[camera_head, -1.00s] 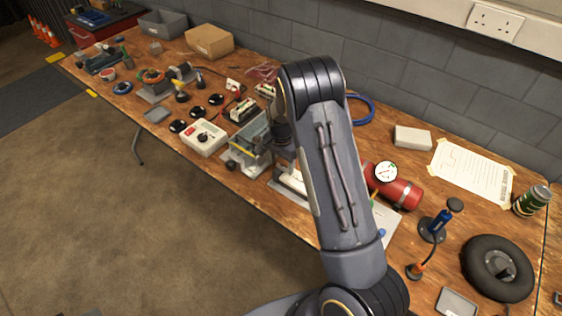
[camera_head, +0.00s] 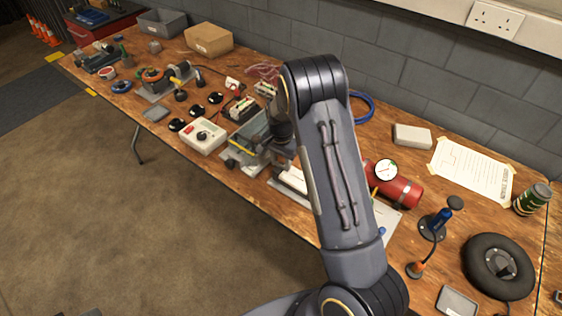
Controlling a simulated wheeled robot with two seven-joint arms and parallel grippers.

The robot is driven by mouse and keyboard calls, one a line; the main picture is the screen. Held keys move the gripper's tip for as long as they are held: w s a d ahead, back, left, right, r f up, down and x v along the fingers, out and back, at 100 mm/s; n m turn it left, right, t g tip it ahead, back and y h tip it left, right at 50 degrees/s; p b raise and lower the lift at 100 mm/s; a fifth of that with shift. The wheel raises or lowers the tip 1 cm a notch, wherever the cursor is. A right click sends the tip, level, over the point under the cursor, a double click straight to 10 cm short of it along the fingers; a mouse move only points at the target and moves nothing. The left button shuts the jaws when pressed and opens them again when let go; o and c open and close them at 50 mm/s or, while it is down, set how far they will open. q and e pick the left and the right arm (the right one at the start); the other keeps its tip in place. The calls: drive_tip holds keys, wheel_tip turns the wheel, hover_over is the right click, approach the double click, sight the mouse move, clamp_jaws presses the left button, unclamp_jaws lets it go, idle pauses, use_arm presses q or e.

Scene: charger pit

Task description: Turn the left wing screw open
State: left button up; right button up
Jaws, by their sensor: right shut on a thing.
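A grey metal clamp fixture (camera_head: 241,158) stands near the front edge of the bench, left of my right forearm. The left wing screw is too small and too covered to make out clearly. My right gripper (camera_head: 277,150) is low at the fixture's right side, partly hidden behind my own forearm. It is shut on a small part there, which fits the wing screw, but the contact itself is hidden. My left gripper is not in view.
A white control box (camera_head: 202,137) stands just left of the fixture. A red cylinder with a gauge (camera_head: 397,188) lies right of my forearm. A cardboard box (camera_head: 209,40) stands at the back.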

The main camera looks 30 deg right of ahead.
drive_tip(key=n+b, duration=0.2)
drive_tip(key=n, duration=0.2)
drive_tip(key=shift+f, duration=0.1)
drive_tip(key=n+b, duration=0.2)
drive_tip(key=n, duration=0.2)
drive_tip(key=shift+n, duration=0.3)
drive_tip(key=n+b, duration=0.1)
drive_tip(key=n, duration=0.3)
drive_tip(key=shift+n, duration=0.3)
drive_tip(key=shift+n+b, duration=0.45)
drive_tip(key=shift+n, duration=1.45)
drive_tip(key=o, duration=1)
